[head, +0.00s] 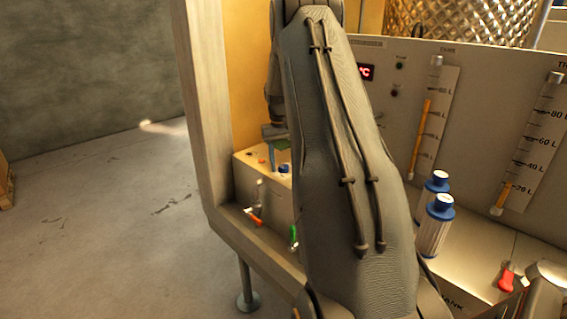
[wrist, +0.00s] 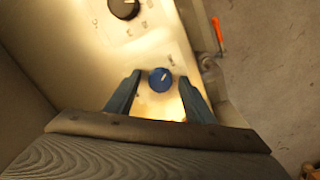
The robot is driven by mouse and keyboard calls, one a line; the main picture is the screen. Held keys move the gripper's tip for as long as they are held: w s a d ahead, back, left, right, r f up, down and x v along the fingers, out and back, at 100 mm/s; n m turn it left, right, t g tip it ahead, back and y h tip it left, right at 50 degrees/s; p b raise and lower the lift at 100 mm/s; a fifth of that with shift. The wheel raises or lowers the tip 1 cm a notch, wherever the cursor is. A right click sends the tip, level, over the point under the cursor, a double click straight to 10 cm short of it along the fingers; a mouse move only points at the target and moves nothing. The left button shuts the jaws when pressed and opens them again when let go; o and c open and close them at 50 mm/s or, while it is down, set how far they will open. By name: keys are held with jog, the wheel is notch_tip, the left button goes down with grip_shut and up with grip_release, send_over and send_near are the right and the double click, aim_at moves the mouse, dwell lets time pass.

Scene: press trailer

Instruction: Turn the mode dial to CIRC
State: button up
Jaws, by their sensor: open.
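A blue round dial (wrist: 160,80) with a pale pointer line sits on a light panel in the wrist view. It also shows on top of a pale box in the head view (head: 285,168). A larger black dial (wrist: 124,8) is on the same panel, cut off by the top edge of the wrist view. The marks around both dials are too small to read, so I cannot tell which is CIRC. My gripper (wrist: 160,86) is open, its blue fingers either side of the blue dial. Contact cannot be made out. In the head view, my arm hides part of the panel.
A valve with a red-orange handle (wrist: 218,35) stands beside the panel. A green handle (head: 293,237), blue-capped cylinders (head: 436,225) and a red handle (head: 507,277) are further right in the head view. The trailer's frame post (head: 205,110) is left of my arm; open floor lies beyond.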

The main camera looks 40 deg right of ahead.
aim_at(282, 166)
jog(key=shift+w+a+r+b, duration=0.1)
jog(key=shift+r+b, duration=0.55)
jog(key=shift+r, duration=1.3)
jog(key=shift+a+r+b, duration=0.1)
jog(key=shift+r+b, duration=0.5)
jog(key=shift+r, duration=1.35)
jog(key=s+a+f+n+t, duration=0.15)
jog(key=s+a, duration=0.25)
jog(key=a, duration=0.8)
jog(key=s+a+f+n+g, duration=0.15)
jog(key=s+a, duration=0.25)
jog(key=a, duration=0.8)
jog(key=s+a+f+n, duration=0.1)
jog(key=s+a+f, duration=0.1)
jog(key=s+a, duration=0.4)
jog(key=s+a+f+n+t, duration=0.1)
jog(key=s+a+f, duration=0.1)
jog(key=s+a, duration=0.5)
jog(key=s, duration=0.4)
jog(key=shift+a+f+n+t+y, duration=0.3)
jog(key=shift+f+y, duration=0.1)
